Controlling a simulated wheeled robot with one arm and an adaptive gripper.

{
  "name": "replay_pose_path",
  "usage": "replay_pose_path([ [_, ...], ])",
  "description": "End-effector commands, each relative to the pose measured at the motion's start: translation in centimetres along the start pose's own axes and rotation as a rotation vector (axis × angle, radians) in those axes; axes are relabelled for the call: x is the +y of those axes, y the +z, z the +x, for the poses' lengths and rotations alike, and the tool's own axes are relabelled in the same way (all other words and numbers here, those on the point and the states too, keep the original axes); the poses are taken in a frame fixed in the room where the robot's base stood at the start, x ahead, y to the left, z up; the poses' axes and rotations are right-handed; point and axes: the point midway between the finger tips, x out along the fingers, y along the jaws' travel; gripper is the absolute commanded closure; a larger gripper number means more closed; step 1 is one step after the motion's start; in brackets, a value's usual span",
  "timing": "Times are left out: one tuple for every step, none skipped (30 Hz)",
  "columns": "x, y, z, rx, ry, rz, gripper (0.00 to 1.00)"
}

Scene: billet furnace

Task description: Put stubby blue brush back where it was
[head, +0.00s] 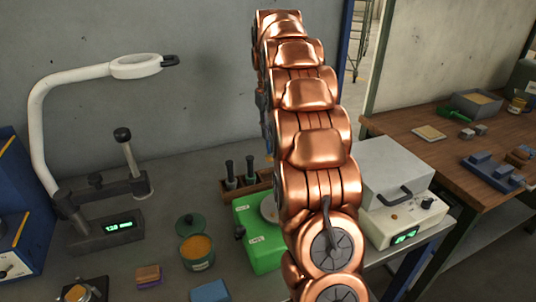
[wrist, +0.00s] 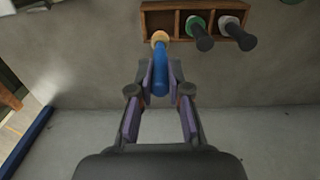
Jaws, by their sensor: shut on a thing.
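The stubby blue brush (wrist: 160,80) has a blue body and a round tan end in the wrist view. My gripper (wrist: 161,70) is shut on its blue part, one finger on each side. A wooden rack (wrist: 171,4) with three compartments is at the top of the wrist view. The brush's tan end overlaps the lower edge of the left compartment; I cannot tell whether it is inside or in front. In the head view the rack (head: 224,194) stands at the back of the bench, its right part hidden by my arm. My gripper is hidden there.
Two black-handled tools (wrist: 202,34) (wrist: 238,33) fill the middle and right compartments. In the head view a green scale (head: 258,240) stands in front of the rack, an orange-filled pot (head: 197,250) to its left, and a white-grey box device (head: 395,190) to the right of my arm.

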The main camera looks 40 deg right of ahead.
Motion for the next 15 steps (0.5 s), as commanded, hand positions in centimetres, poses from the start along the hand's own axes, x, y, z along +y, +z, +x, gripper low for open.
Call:
replay_pose_path([
  [0.0,0.1,0.5,-0.003,-0.001,0.000,1.00],
  [0.0,0.0,0.9,-0.002,0.000,0.000,1.00],
  [0.0,0.1,1.3,-0.002,-0.001,0.000,1.00],
  [0.0,0.1,1.7,-0.003,-0.001,0.000,1.00],
  [0.0,0.1,2.0,-0.003,-0.001,0.001,1.00],
  [0.0,0.1,2.5,-0.002,-0.001,0.001,1.00],
  [0.0,0.1,2.8,-0.002,-0.001,0.001,1.00],
  [0.0,0.1,3.0,-0.002,-0.001,0.001,1.00],
  [0.1,0.1,3.4,-0.002,0.000,0.001,1.00],
  [0.1,0.0,3.5,-0.001,0.000,0.002,1.00],
  [0.1,0.0,3.7,0.000,0.000,0.002,1.00],
  [0.1,0.0,3.9,0.001,0.000,0.003,1.00],
  [0.1,0.0,4.0,0.002,0.000,0.003,1.00],
  [0.1,0.0,4.0,0.002,0.001,0.002,1.00],
  [0.1,0.0,4.2,0.002,0.001,0.002,1.00],
])
